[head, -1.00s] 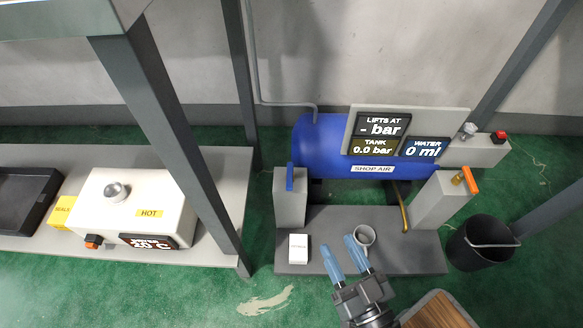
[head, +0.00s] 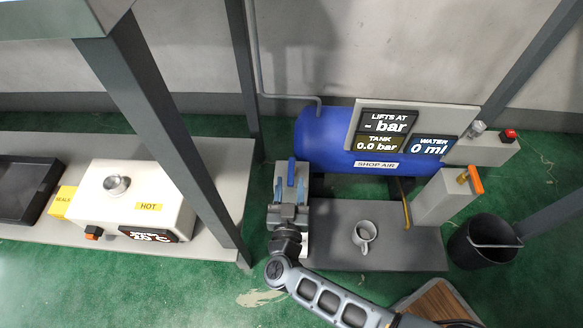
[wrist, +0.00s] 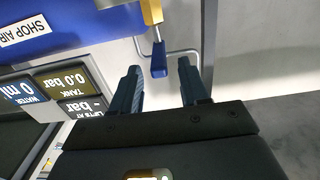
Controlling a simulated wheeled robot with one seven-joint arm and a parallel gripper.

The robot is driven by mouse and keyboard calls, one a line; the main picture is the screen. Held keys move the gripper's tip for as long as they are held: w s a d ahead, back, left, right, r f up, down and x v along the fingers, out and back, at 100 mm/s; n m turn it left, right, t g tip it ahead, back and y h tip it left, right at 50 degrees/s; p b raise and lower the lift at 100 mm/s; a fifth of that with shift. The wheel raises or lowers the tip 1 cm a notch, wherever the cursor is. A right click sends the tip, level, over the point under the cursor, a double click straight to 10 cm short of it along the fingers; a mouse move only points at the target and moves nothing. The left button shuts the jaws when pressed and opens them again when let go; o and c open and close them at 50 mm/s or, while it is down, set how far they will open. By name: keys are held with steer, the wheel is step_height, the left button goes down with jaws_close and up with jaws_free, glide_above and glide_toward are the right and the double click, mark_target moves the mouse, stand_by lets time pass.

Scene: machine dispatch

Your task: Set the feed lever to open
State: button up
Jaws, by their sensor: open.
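In the wrist view the blue lever (wrist: 158,60) hangs from a brass valve body (wrist: 152,12). An orange lever (head: 475,180) sits on the right-hand grey box. No readable label shows which one is the feed lever. My gripper (head: 289,188) is open and empty over the left box, at the blue lever. In the wrist view the blue lever lies between the lines of my gripper's fingers (wrist: 158,80), near their tips; contact cannot be told.
The blue tank (head: 322,140) carries display panels; the tank reads 0.0 bar and water 0 ml. A white mug (head: 364,236) stands on the grey base plate (head: 410,256). A black bucket (head: 483,245) is at right. A slanted grey post (head: 170,135) stands at left.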

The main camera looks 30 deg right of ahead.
mark_target(291, 169)
steer(key=b+x, duration=0.1)
steer(key=x, duration=0.4)
steer(key=shift+w+d, duration=0.15)
steer(key=shift+w, duration=0.1)
steer(key=shift+c, duration=0.2)
jaws_close()
